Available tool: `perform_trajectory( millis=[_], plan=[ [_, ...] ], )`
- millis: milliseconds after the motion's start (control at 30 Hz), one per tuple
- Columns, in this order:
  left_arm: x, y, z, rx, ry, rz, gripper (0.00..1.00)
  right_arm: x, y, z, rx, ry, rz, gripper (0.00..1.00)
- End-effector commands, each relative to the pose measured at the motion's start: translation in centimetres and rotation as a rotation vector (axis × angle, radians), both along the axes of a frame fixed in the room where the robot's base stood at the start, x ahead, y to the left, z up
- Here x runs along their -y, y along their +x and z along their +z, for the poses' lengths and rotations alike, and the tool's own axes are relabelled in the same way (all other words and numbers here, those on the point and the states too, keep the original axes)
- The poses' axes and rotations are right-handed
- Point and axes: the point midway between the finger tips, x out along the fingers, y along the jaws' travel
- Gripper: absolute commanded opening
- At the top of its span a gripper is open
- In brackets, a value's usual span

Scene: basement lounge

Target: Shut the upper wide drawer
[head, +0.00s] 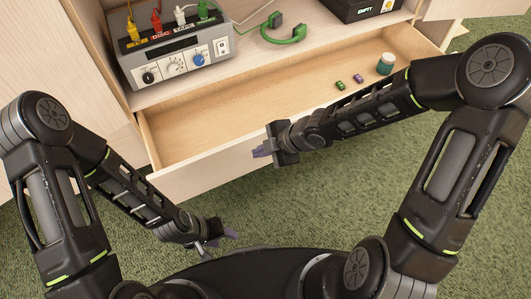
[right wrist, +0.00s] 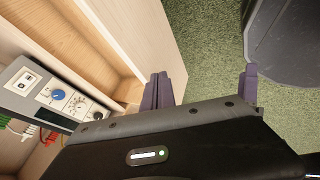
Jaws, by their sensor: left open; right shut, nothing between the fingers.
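The wide drawer (head: 218,160) is pulled out from the pale wooden cabinet. Inside it, toward the right, lie a green toy car (head: 340,85), a purple toy car (head: 358,78) and a teal jar (head: 385,64) with a white lid. My right gripper (head: 262,151) is shut and empty, at the drawer's front panel near its middle. The panel also shows close by in the right wrist view (right wrist: 140,35); I cannot tell whether they touch. My left gripper (head: 224,238) is open and empty, lower, out in front of the drawer over the carpet.
A grey control box (head: 180,62) with coloured plugs stands on the shelf above the drawer's left part. Green carpet (head: 265,205) in front is clear.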

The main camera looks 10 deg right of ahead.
Motion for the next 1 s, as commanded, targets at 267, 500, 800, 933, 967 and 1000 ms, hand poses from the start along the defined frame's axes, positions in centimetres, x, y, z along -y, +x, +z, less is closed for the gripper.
perform_trajectory(
  millis=[267,500,800,933,967,1000],
  plan=[
    [0.0,0.0,-5.5,-0.001,0.0,0.003,0.49,-3.0,1.9,-5.4,0.001,-0.001,0.004,0.0],
    [0.0,0.0,-3.6,-0.001,0.0,0.002,0.49,-3.7,5.1,-4.3,-0.002,0.0,-0.001,0.0],
    [0.0,0.0,-3.6,-0.001,0.0,0.002,0.49,-3.9,5.7,-4.3,0.0,0.0,0.0,0.0],
    [0.0,0.0,-3.6,-0.001,0.0,0.002,0.49,-3.8,5.7,-4.3,0.0,0.0,0.0,0.0],
    [0.0,0.0,-3.6,-0.001,0.0,0.002,0.49,-3.8,5.7,-4.3,0.0,0.0,0.0,0.0],
    [0.0,0.0,-3.5,-0.001,0.0,0.002,0.49,-3.9,5.7,-4.3,0.0,0.0,0.0,0.0]
  ],
)
